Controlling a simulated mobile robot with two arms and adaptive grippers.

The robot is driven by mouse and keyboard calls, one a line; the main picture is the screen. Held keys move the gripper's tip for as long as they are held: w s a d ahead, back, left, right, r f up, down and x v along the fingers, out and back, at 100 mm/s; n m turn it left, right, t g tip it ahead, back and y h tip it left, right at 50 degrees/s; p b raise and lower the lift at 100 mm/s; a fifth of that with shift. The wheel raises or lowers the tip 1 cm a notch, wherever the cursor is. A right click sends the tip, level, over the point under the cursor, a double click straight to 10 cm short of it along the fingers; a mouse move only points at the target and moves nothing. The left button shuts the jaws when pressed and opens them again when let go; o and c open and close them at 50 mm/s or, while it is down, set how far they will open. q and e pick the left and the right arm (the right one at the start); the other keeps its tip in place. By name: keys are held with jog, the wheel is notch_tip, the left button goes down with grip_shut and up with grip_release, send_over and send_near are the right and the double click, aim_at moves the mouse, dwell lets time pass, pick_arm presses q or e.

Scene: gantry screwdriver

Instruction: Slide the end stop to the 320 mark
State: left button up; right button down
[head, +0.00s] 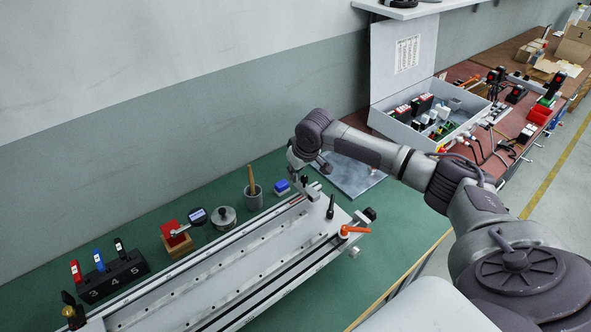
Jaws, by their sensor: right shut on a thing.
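The long pale metal rail fixture (208,272) runs diagonally across the green bench from lower left to the middle. My right gripper (306,182) points down at the far right end of its back rail. It is shut on a small dark part there, which appears to be the end stop; the fingers hide most of it. A scale and the 320 mark cannot be read at this size. My left gripper is not in view.
A black lever (331,207) and an orange-handled clamp (350,231) stand at the fixture's right end. Behind it are a blue block (282,187), a grey cup (253,196), a round metal piece (224,218), a red-topped block (175,237) and a numbered black holder (113,277).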

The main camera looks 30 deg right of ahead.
jog(key=s+a+p, duration=0.1)
jog(key=a+p, duration=0.8)
jog(key=a, duration=1.3)
jog(key=shift+s+a, duration=0.25)
jog(key=shift+s, duration=0.1)
jog(key=c, duration=1.3)
grip_release()
jog(key=v, duration=1.2)
